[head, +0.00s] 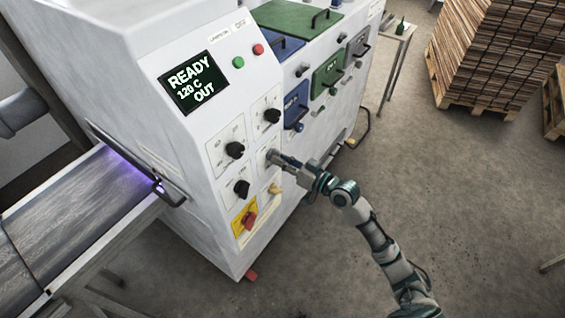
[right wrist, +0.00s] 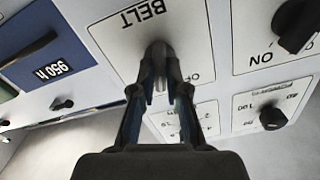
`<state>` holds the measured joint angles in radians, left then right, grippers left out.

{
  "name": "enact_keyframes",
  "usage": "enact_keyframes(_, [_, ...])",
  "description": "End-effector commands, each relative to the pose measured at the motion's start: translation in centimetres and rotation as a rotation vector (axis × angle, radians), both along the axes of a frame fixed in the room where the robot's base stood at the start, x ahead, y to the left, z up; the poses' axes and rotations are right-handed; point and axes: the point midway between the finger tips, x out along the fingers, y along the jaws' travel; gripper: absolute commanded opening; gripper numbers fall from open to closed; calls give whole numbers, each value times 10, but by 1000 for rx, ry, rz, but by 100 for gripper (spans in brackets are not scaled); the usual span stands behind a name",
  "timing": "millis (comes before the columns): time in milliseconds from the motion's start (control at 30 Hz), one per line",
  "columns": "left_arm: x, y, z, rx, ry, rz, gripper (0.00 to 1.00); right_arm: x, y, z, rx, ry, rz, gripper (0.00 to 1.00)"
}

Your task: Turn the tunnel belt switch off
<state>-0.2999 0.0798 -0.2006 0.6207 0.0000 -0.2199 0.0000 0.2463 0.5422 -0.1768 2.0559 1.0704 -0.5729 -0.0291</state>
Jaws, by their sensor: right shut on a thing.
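The white tunnel control panel (head: 225,180) faces me in the head view. In the right wrist view the belt switch plate (right wrist: 190,30) reads BELT upside down, with part of an OFF label at its lower right. The switch knob (right wrist: 160,54) is grey and sits between the fingertips of my right gripper (right wrist: 161,78). In the head view my right gripper (head: 277,158) reaches the panel from the right and covers the switch. Its fingers are shut on the knob. The knob's exact angle is partly hidden. My left gripper is out of view.
Black knobs (head: 235,150) sit left of my gripper, and a red switch on a yellow plate (head: 244,220) is below. The display (head: 190,83) reads READY 120 C OUT. The conveyor belt (head: 75,220) enters at left. Open floor (head: 450,190) lies at right.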

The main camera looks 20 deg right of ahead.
Motion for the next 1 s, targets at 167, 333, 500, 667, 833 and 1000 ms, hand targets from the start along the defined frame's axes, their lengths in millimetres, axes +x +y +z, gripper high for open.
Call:
enact_keyframes(167, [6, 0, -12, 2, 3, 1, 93, 1, 0, -6, -135, -95, 0, 0])
enact_keyframes(333, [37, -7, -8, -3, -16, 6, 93, 1, -1, -6, -264, -194, 0, 0])
enact_keyframes(500, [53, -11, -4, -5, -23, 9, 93, 0, -1, -5, -391, -291, 1, 0])
enact_keyframes(667, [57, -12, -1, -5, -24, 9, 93, 1, -1, -4, -511, -384, 0, 0])
enact_keyframes(833, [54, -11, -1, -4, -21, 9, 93, 1, -1, -4, -628, -475, 0, 0])
enact_keyframes(1000, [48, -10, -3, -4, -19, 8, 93, 1, -1, -4, -727, -552, 0, 0])
